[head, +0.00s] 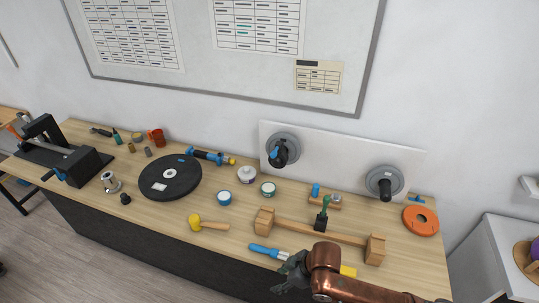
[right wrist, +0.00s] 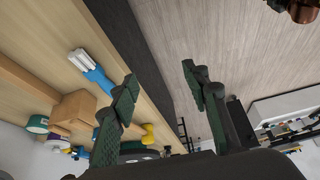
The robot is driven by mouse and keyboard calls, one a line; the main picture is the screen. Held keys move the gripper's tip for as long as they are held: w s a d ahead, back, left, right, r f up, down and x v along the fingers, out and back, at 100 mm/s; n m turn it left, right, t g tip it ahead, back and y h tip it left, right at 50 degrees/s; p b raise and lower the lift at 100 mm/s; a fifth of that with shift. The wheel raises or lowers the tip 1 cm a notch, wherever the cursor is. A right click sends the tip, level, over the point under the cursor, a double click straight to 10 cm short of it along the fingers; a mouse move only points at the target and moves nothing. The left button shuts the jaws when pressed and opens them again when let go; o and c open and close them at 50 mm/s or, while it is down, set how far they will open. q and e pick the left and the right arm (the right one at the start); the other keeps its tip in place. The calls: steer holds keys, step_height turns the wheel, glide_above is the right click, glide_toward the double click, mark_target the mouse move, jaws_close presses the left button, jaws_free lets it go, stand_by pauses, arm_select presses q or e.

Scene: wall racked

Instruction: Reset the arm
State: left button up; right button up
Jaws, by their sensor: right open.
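My right arm (head: 345,284), copper coloured, comes in from the lower right of the head view. Its dark right gripper (head: 288,273) is near the front edge of the workbench, close to a blue-handled brush (head: 262,250). In the right wrist view the two green-padded fingers of the right gripper (right wrist: 160,74) stand wide apart with nothing between them. The brush (right wrist: 92,72) shows to the left of the fingers there, apart from them. My left gripper is in neither view.
The wooden workbench (head: 235,260) holds a wooden stand (head: 320,232), a yellow mallet (head: 205,224), a black disc (head: 170,178), an orange ring (head: 421,221) and a vise (head: 65,155). Two black knobs stick out from a wall panel (head: 335,160). A white cabinet (head: 490,255) stands at the right.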

steer(key=s+d+f+m+t+h, duration=0.1)
steer(key=s+d+f+m, duration=0.15)
steer(key=d, duration=0.35)
steer(key=s+d+f+m+t, duration=0.1)
steer(key=d+f+m, duration=0.1)
steer(key=d+m, duration=0.3)
steer(key=s+d+f+m+t+h, duration=0.1)
steer(key=s+d+f+m, duration=0.1)
steer(key=d, duration=0.5)
steer(key=s+d+f+m+g+h, duration=0.1)
steer(key=s+d+f+m+h, duration=0.1)
steer(key=s+d, duration=0.5)
steer(key=s+d+f+m+h, duration=0.2)
steer(key=s+d, duration=0.4)
steer(key=d, duration=0.1)
step_height(320, 180, down, 36)
steer(key=s+a+g+b, duration=0.2)
steer(key=b, duration=0.4)
arm_select(q)
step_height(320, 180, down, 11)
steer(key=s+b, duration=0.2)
steer(key=b, duration=0.2)
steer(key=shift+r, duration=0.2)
arm_select(e)
steer(key=s+f+n+g, duration=0.1)
steer(key=s+f, duration=1.7)
steer(key=f, duration=0.3)
steer(key=shift+s+f+y, duration=0.15)
steer(key=shift+f+y, duration=0.1)
steer(key=shift+y, duration=0.05)
